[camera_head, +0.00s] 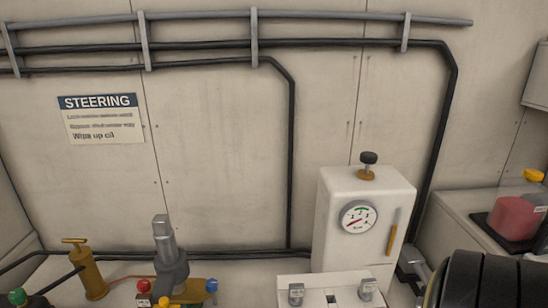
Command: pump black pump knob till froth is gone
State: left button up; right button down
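The black pump knob (369,157) sits upright on a brass-coloured collar on top of a white box-shaped unit (334,216). A round dial gauge (359,216) is on the unit's front, with a red and green scale. A narrow amber upright strip (393,232) is to the right of the gauge; I cannot tell whether it holds froth. No froth can be made out clearly. Neither of my grippers can be seen, and nothing touches the knob.
A clear container of red fluid (518,217) with a yellow cap stands at right. A brass cylinder (88,270), a grey metal fitting (168,256) and coloured knobs are at lower left. A black ribbed cylinder (485,280) fills the lower right. Black pipes (292,150) run along the wall.

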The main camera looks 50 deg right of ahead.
aim_at(369, 159)
jog(key=z, duration=0.7)
jog(key=k, duration=0.35)
